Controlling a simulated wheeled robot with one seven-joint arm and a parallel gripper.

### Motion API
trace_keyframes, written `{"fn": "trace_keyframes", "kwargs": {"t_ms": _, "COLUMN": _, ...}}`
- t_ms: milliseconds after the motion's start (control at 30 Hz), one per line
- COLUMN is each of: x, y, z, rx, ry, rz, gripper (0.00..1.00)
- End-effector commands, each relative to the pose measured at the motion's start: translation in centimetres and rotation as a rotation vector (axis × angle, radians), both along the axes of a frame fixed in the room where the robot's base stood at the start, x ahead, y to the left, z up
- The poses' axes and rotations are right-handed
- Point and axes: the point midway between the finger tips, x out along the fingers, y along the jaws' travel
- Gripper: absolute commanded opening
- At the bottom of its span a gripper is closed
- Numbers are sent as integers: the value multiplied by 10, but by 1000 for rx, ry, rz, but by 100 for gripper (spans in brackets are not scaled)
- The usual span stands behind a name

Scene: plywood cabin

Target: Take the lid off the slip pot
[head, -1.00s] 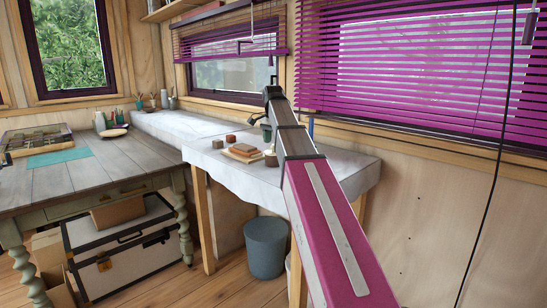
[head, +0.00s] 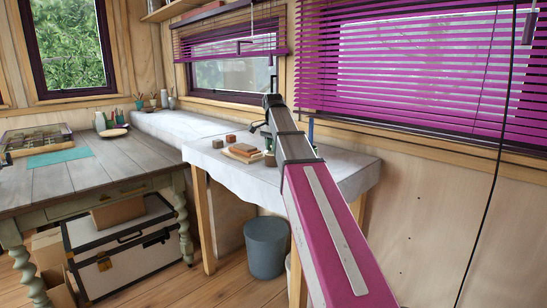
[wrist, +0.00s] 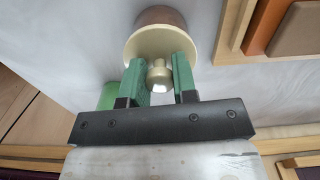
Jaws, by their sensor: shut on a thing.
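The slip pot (head: 270,160) is a small brown pot near the front of the pale bench, partly hidden by my arm in the head view. In the wrist view its brownish side (wrist: 162,14) shows beyond the cream lid (wrist: 148,46). The lid is a round disc with a small knob (wrist: 158,72). My gripper (wrist: 160,72) has its two green fingers shut on the knob, one on each side. It also shows small in the head view (head: 268,144), right above the pot. I cannot tell whether any gap lies between lid and pot.
Terracotta slabs (head: 243,149) lie on a wooden board left of the pot, with small brown blocks nearby. A green round thing (wrist: 109,95) stands close to the left finger. A grey bin (head: 266,247) stands under the bench (head: 340,165). Blinds (head: 400,65) hang behind.

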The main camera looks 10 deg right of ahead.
Motion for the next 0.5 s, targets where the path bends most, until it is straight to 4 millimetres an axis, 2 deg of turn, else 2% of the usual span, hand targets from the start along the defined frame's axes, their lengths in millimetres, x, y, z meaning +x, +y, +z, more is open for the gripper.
{"fn": "trace_keyframes", "kwargs": {"t_ms": 500, "x": 0, "y": 0, "z": 11, "rx": 0, "ry": 0, "rz": 0, "gripper": 11}}
